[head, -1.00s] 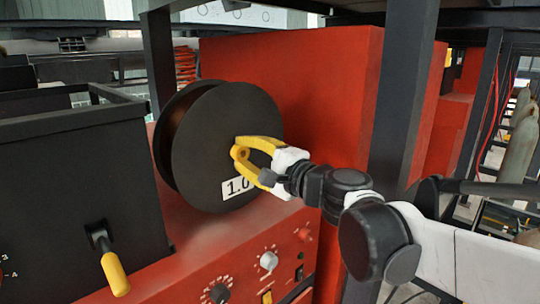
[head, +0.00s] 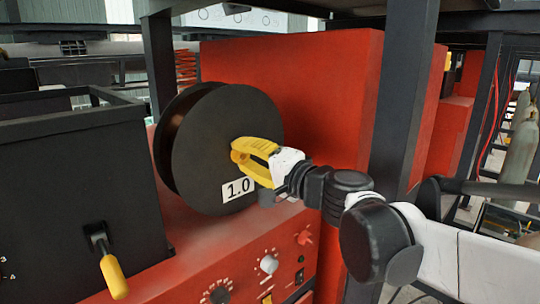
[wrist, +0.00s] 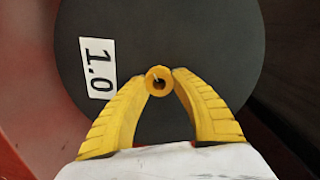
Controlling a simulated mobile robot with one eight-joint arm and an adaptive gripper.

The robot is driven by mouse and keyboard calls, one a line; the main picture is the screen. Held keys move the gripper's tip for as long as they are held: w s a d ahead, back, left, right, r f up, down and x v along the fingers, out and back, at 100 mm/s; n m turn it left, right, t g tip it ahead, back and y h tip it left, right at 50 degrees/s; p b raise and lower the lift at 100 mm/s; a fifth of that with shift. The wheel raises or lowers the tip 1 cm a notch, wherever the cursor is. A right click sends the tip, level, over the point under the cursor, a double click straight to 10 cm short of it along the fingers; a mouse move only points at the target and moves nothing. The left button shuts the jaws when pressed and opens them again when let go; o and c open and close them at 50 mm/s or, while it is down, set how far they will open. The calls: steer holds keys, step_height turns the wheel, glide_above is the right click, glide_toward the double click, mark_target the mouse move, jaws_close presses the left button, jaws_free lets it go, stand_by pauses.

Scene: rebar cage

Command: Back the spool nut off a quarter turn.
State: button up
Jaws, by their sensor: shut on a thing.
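The spool (head: 205,135) is a black disc-sided reel with a white "1.0" label (head: 238,190), standing on the red machine. In the wrist view, my gripper (wrist: 160,84) is shut on the nut, one fingertip on each side. In the head view the fingers mostly hide the nut.
The red machine (head: 300,90) rises behind the spool, with knobs (head: 268,264) on the panel below. A black box (head: 70,190) with a yellow-handled lever (head: 113,275) stands close at the left. A dark post (head: 400,110) rises behind my arm.

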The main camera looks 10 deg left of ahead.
steer(key=o, duration=1.2)
steer(key=v, duration=1.2)
